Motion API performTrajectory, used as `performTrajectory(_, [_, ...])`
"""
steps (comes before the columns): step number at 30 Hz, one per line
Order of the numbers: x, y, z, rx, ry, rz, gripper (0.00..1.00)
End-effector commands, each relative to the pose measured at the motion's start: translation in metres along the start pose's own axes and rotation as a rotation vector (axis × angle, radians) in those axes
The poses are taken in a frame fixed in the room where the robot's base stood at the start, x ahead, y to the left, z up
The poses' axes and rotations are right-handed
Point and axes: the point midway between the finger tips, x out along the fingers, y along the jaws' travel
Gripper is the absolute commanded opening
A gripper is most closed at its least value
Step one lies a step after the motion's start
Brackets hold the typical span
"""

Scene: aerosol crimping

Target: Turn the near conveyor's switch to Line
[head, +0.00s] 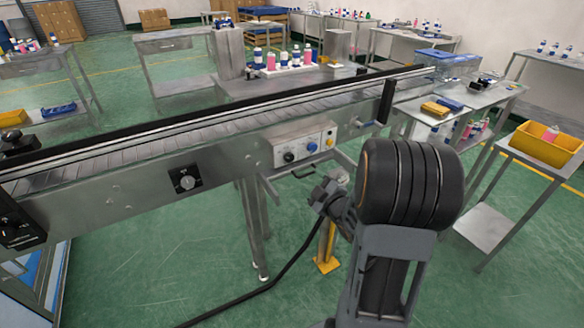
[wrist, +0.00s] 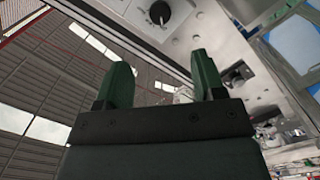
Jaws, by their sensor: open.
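The near conveyor (head: 130,160) runs across the head view. A pale control box (head: 303,139) on its side carries a black rotary knob (head: 289,157) and a blue button (head: 312,147). A separate black plate with a round silver switch (head: 186,179) sits further left on the conveyor's side. In the wrist view a black knob (wrist: 159,13) with a pale pointer mark shows on a light panel at the top edge; its label is too small to read. My gripper (wrist: 161,72) is open and empty, its two dark green fingers apart and below the knob in the picture.
My arm fills the lower right of the head view, beside the control box. A side table (head: 408,110) with yellow and blue items and a yellow bin (head: 548,143) stand to the right.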

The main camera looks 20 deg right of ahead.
Motion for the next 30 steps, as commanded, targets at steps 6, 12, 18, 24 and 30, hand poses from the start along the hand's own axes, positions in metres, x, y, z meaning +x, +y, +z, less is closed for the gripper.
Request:
performTrajectory(6, [0.010, -0.003, 0.002, -0.011, 0.050, 0.018, 0.63])
performTrajectory(12, [0.046, -0.002, -0.001, -0.011, 0.051, 0.018, 0.63])
performTrajectory(18, [0.085, -0.001, -0.003, -0.010, 0.050, 0.019, 0.63])
performTrajectory(24, [0.114, 0.000, -0.004, -0.010, 0.049, 0.019, 0.63])
performTrajectory(30, [0.130, 0.000, -0.004, -0.010, 0.048, 0.019, 0.63])
